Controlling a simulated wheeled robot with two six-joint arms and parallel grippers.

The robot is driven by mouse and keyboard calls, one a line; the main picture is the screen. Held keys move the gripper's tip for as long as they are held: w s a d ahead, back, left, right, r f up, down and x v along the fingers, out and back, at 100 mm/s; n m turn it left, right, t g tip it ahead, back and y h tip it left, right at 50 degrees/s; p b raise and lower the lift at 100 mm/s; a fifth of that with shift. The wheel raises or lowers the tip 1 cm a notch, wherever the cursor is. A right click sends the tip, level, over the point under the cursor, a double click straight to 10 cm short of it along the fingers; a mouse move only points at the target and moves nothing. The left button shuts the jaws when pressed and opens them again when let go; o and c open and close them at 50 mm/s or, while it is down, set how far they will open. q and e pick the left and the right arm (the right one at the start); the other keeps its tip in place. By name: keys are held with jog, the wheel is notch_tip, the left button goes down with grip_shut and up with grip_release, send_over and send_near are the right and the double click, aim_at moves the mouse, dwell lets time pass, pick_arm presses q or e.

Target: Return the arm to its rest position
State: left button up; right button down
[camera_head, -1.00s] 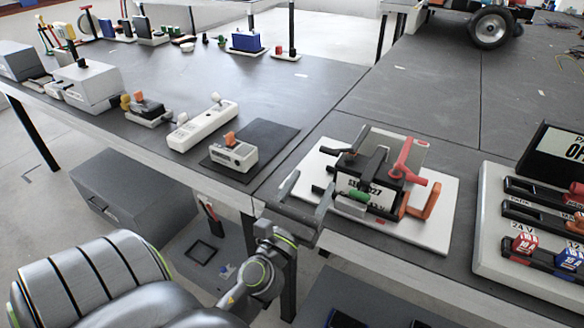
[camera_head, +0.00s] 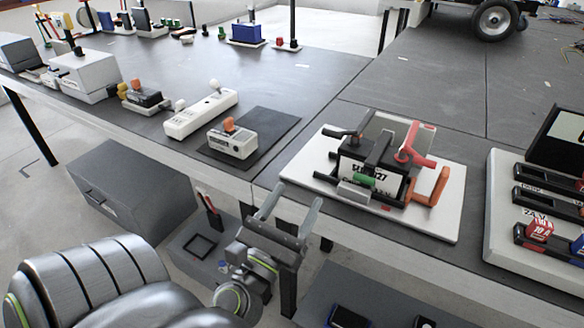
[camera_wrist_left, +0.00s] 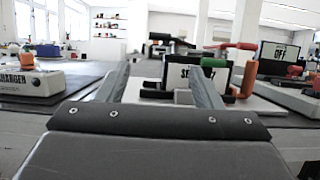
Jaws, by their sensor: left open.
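My left gripper (camera_head: 290,212) is in front of the table's near edge in the head view, with its two fingers spread apart and nothing between them. Its fingers also show in the left wrist view (camera_wrist_left: 160,88), pointing toward the black battery fixture (camera_head: 372,170) with red, green and orange parts. The fixture stands on a white plate (camera_head: 445,225) on the table, beyond and to the right of the fingers, apart from them. My right gripper is in neither view.
The dark table (camera_head: 330,105) holds a small white device (camera_head: 232,143) on a black mat, a white power strip (camera_head: 200,115) and a white panel (camera_head: 500,200) with switches at right. A grey cabinet (camera_head: 125,185) stands below at left.

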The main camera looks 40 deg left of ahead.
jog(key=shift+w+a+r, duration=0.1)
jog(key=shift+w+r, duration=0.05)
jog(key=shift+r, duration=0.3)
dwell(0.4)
